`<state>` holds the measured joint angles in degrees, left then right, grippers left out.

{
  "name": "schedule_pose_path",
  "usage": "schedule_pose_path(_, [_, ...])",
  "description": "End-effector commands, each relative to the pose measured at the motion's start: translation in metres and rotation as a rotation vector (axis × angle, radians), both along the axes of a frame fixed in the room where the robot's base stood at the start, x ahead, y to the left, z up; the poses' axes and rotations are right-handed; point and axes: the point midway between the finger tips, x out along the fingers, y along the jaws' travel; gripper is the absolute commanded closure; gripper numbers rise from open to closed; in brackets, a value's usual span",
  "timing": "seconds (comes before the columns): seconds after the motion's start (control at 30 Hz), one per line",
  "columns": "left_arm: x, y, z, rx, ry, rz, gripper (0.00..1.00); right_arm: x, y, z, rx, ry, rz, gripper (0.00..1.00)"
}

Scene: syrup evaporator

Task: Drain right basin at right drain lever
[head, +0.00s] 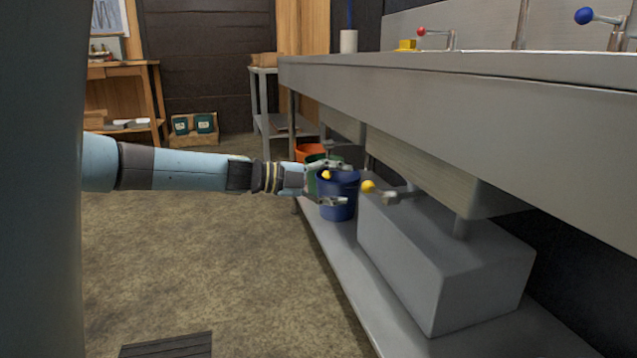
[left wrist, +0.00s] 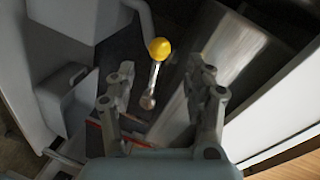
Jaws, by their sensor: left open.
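Two yellow-knobbed levers show under the evaporator in the head view. The nearer one, on the right in the picture, I take as the right drain lever (head: 368,187); it has a short grey arm beneath the nearer basin (head: 440,170). The other yellow knob (head: 326,175) appears between my left gripper's fingers, against a blue bucket. My left gripper (head: 345,183) is open and empty, its fingertips pointing at the nearer knob, a little short of it. In the left wrist view a yellow knob (left wrist: 159,48) on a metal stem appears ahead, between the open fingers (left wrist: 162,82). My right gripper is out of view.
A grey box (head: 440,255) stands on the low shelf (head: 350,285) under the nearer basin. The blue bucket (head: 337,208) stands behind my gripper, with an orange bucket (head: 308,151) farther back. The counter's edge (head: 440,95) overhangs. The floor at left is mostly clear.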

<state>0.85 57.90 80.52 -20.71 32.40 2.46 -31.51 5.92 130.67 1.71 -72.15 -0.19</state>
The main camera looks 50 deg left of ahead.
Motion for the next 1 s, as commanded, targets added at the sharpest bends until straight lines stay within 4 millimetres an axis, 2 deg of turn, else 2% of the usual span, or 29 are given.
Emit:
schedule_pose_path(0.2, [-0.027, 0.011, 0.004, 0.003, 0.006, -0.004, 0.47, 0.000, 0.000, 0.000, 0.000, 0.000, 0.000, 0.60])
schedule_pose_path(0.4, [-0.040, 0.018, 0.007, 0.001, 0.003, -0.002, 0.47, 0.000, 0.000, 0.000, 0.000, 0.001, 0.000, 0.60])
schedule_pose_path(1.0, [-0.043, 0.020, 0.009, -0.002, -0.001, 0.001, 0.47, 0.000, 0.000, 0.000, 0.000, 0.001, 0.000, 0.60])
